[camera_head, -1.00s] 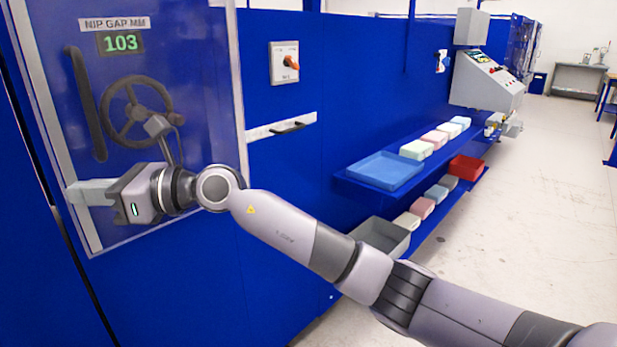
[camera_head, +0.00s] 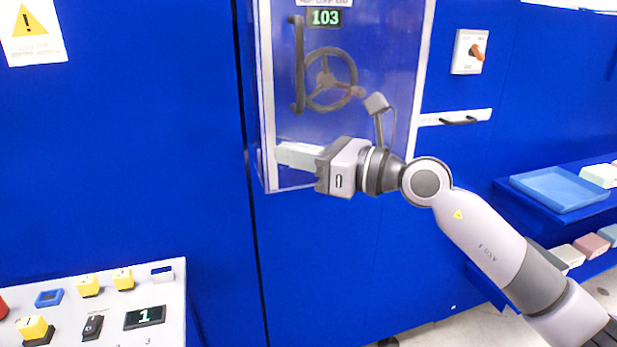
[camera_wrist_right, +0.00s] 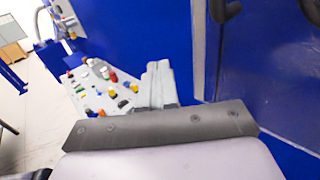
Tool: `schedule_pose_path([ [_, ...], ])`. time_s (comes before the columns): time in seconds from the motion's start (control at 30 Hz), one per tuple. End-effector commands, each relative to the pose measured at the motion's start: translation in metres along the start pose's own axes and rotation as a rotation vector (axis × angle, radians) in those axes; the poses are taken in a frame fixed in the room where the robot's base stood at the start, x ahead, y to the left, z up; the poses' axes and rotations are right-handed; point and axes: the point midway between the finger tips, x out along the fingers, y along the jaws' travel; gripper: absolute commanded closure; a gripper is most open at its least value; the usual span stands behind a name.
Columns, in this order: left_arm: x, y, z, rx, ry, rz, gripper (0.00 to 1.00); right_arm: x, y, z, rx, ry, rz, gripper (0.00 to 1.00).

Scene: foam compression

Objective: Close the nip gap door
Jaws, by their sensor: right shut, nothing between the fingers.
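The nip gap door (camera_head: 390,50) is a clear panel in a pale frame on the blue machine. Behind it show a dark handwheel (camera_head: 331,78) and a green display (camera_head: 325,17) reading 103. A dark vertical handle (camera_head: 298,65) is at the door's left side. My right gripper (camera_head: 282,154) is shut and empty in front of the door's lower left part, fingers pointing left. I cannot tell whether it touches the door. In the right wrist view the shut fingers (camera_wrist_right: 160,84) show beside the door's pale frame edge (camera_wrist_right: 198,50). My left gripper is not in view.
A control panel (camera_head: 165,285) with yellow buttons and a small display is at the lower left. An orange rotary switch (camera_head: 477,51) is right of the door. A shelf with a blue tray (camera_head: 560,187) and foam blocks (camera_head: 600,175) is at the right.

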Motion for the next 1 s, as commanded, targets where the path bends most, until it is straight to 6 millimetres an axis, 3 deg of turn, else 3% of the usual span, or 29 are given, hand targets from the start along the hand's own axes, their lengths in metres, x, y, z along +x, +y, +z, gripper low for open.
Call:
schedule_pose_path([
  [0.4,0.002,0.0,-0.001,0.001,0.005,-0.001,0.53,-0.038,0.04,-0.001,0.001,0.0,0.002,1.0],
  [0.67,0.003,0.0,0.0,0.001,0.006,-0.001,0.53,-0.048,0.051,-0.002,0.022,-0.006,0.007,1.0],
  [0.83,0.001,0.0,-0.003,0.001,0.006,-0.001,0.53,-0.05,0.063,-0.016,0.247,-0.074,0.066,1.0],
  [1.0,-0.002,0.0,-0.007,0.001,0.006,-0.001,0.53,-0.063,0.067,-0.037,0.683,-0.224,0.121,1.0],
])
